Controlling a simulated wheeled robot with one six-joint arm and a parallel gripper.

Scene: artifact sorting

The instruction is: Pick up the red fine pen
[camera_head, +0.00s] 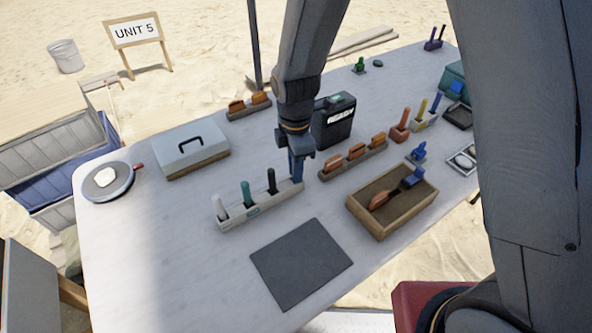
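I cannot make out a clearly red fine pen. A pale pen rack (262,211) stands on the table, holding a white pen (220,208), a teal pen (247,194) and a black pen (271,181) upright. My gripper (297,160) points down at the rack's right end. A dark blue upright shape shows there; I cannot tell whether it is a pen or part of the gripper. The fingers are too small and dark to tell open from shut. A red-orange upright handle (404,117) stands in a reddish block farther right; I cannot tell what it is.
A dark mat (301,263) lies in front of the rack. A wooden tray (385,231) holding brushes is to the right. A black box (333,125) stands behind the gripper, a grey case (191,147) at left. Bare table lies left of the mat.

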